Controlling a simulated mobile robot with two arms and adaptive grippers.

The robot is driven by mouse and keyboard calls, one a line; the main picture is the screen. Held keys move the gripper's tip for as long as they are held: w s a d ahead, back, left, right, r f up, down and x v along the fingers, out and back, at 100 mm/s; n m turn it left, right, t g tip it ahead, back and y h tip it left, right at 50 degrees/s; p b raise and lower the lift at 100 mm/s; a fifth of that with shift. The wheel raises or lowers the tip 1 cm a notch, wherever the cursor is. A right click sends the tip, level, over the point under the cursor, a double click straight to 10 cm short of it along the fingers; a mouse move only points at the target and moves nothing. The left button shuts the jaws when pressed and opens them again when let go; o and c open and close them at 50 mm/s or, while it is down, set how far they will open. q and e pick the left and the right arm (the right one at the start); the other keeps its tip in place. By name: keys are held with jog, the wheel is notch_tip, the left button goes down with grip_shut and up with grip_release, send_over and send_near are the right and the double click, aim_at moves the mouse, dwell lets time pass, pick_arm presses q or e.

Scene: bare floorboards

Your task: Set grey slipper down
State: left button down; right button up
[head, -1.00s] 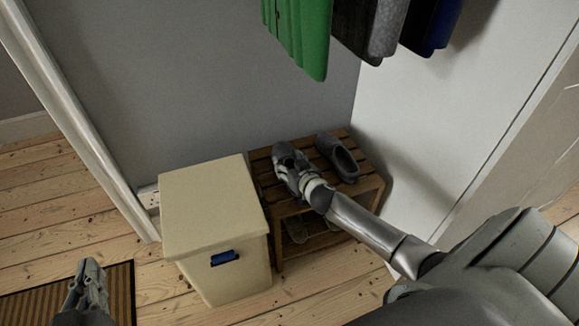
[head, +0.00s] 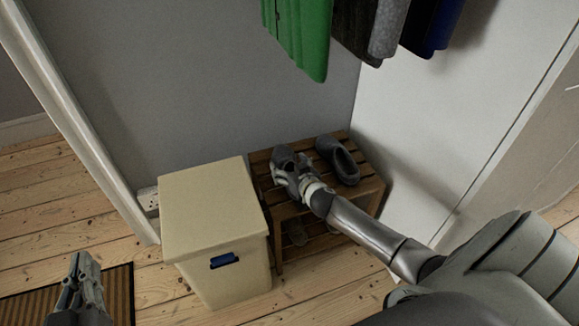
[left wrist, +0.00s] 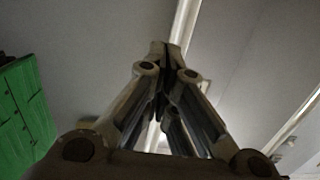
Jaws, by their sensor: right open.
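One grey slipper (head: 282,157) rests on the top of the wooden shoe rack (head: 371,186), at its left side. My right gripper (head: 284,172) is open at this slipper and hides its near part; I cannot tell whether the fingers touch it. A second grey slipper (head: 338,161) lies on the rack top to the right, apart from the gripper. My left gripper (head: 83,262) is shut and empty above the doormat at lower left. Its closed fingers also show in the left wrist view (left wrist: 166,52).
A cream lidded box (head: 208,205) stands directly left of the rack. More footwear (head: 297,233) sits on the lower shelf, partly hidden. Coats (head: 300,35) hang above. A brown doormat (head: 122,295) lies at lower left. A white wall is close on the right.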

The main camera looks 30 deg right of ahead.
pick_arm(q)
jog(key=shift+f, duration=0.1)
pick_arm(e)
jog(key=shift+r, duration=0.15)
jog(key=p+v, duration=0.2)
jog(key=v, duration=0.3)
jog(key=shift+s+r, duration=0.1)
jog(key=shift+s, duration=0.25)
jog(key=p+v, duration=0.1)
jog(key=v, duration=0.5)
pick_arm(q)
jog(key=s+a+f+g+y, duration=0.2)
jog(key=s+a+f+g, duration=0.2)
jog(key=s+f+g, duration=0.5)
notch_tip(320, 180, down, 4)
jog(key=shift+s+a+r+y, duration=0.2)
jog(key=shift+s+y, duration=0.1)
jog(key=shift+s, duration=0.2)
pick_arm(e)
jog(key=s+a+r+n+g+y, duration=0.1)
jog(key=s+a+r+n+g, duration=0.1)
jog(key=s+a, duration=0.6)
jog(key=s+a+r+n+g+y, duration=0.2)
jog(key=s+a+g, duration=0.2)
jog(key=s+a, duration=0.4)
jog(key=shift+s+a+g+y, duration=0.3)
jog(key=shift+s+a, duration=0.05)
jog(key=shift+a, duration=0.35)
